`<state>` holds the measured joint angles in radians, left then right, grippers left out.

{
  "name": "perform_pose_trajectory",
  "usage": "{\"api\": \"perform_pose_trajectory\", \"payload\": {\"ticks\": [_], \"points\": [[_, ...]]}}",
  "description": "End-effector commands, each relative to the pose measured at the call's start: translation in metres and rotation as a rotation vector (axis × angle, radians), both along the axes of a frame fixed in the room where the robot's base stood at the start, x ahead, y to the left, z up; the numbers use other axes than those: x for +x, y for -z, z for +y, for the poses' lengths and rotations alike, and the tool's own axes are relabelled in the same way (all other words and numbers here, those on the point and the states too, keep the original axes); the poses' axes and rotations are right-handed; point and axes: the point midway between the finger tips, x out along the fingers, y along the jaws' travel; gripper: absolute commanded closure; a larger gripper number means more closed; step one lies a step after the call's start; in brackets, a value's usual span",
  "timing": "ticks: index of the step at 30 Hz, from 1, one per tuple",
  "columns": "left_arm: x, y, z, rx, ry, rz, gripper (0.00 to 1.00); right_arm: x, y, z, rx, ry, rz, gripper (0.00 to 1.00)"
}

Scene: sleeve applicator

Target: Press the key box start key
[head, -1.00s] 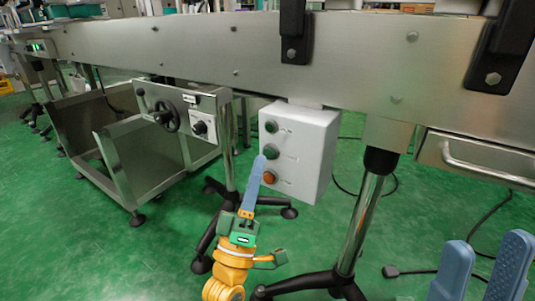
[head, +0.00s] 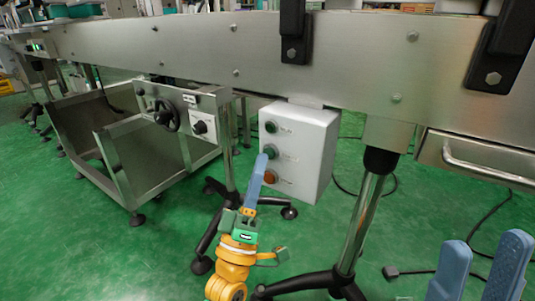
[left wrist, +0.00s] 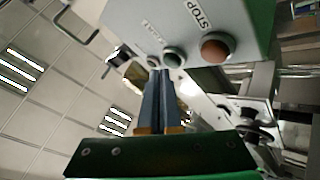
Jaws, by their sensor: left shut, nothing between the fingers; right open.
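The key box (head: 308,150) is a light grey box under the conveyor's metal side. Its front has a green top key (head: 271,127), a green middle key (head: 270,153) and an orange-red bottom key (head: 269,177). My left gripper (head: 262,156) is shut and empty, its blue fingertips just left of the middle key. In the left wrist view the red key (left wrist: 215,48) is beside the word STOP; the other label is too blurred to read. The left fingertips (left wrist: 160,73) are close below the green keys there; I cannot tell whether they touch. My right gripper (head: 480,266) is open and empty at lower right.
The conveyor side (head: 200,50) runs above the box. A handwheel panel (head: 185,110) and metal cart frame (head: 140,155) stand to the left. A chrome leg (head: 362,220) with a black base stands right of the box. Green floor (head: 90,250) is free at front left.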

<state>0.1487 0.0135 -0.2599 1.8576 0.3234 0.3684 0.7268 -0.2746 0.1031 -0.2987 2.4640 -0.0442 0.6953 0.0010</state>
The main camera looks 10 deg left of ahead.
Motion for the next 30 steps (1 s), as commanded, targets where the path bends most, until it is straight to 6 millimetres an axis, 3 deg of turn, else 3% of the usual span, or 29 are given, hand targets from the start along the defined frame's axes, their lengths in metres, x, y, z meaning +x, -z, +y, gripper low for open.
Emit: {"api": "perform_pose_trajectory", "payload": {"ticks": [30], "points": [[0.0092, -0.0002, -0.0034, 0.0, 0.0, -0.001, 1.0, -0.0008, 0.0016, -0.0002, 0.0, 0.0, -0.003, 0.5]]}}
